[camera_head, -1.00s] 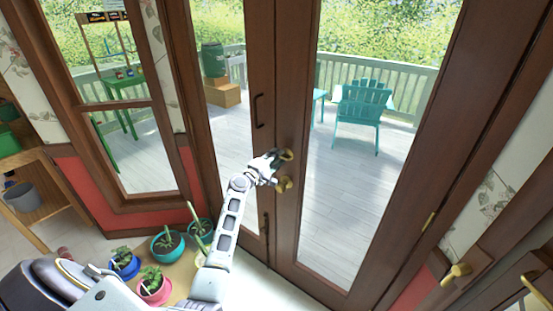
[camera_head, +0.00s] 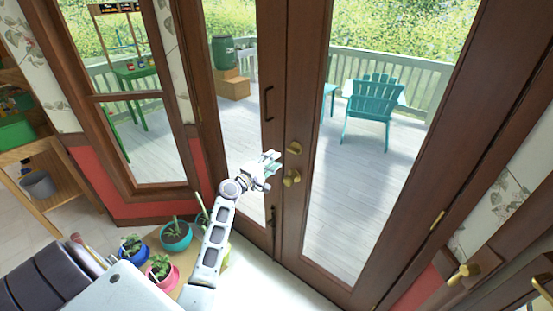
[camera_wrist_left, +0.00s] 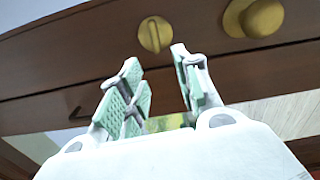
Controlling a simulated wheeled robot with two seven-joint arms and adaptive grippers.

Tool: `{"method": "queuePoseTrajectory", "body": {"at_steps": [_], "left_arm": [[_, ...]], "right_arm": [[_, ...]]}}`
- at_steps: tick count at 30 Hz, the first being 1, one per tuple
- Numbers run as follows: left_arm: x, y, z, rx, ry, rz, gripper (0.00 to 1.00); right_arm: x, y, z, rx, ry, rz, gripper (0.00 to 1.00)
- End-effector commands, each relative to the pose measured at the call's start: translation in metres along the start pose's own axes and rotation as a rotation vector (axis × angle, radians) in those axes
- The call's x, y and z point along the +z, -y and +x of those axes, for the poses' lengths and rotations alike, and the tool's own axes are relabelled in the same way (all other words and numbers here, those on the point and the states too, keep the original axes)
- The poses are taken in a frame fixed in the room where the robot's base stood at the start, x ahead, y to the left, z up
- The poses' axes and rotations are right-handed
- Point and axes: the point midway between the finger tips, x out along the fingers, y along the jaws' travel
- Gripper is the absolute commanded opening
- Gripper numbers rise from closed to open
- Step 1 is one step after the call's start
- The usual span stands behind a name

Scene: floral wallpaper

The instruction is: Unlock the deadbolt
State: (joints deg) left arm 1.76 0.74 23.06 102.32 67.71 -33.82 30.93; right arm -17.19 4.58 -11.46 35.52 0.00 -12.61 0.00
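The deadbolt (camera_head: 294,147) is a small brass round piece on the brown door's middle stile, above a brass knob (camera_head: 291,178). In the left wrist view the deadbolt (camera_wrist_left: 154,34) is a round brass plate with a narrow thumb-turn, which appears crosswise to the line toward the knob (camera_wrist_left: 254,18). My left gripper (camera_head: 274,162) is just left of the deadbolt and knob, apart from both. In the left wrist view its green-padded fingers (camera_wrist_left: 156,58) are spread and empty, with the deadbolt just beyond the tips. My right gripper is not in view.
A dark pull handle (camera_head: 267,103) is on the left door leaf. Several potted plants (camera_head: 176,235) stand on a wooden surface below my left arm. Another brass knob (camera_head: 465,271) is at the lower right. Through the glass is a deck with a teal chair (camera_head: 371,105).

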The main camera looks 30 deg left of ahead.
Motion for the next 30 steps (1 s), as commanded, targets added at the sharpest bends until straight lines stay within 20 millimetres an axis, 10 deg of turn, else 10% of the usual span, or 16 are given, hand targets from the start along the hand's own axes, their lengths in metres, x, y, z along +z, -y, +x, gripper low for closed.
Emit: {"method": "queuePoseTrajectory", "body": {"at_steps": [30], "left_arm": [[0.0, 0.0, -0.035, 0.0, 0.0, 0.001, 0.33]], "right_arm": [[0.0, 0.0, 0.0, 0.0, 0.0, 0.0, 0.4]]}}
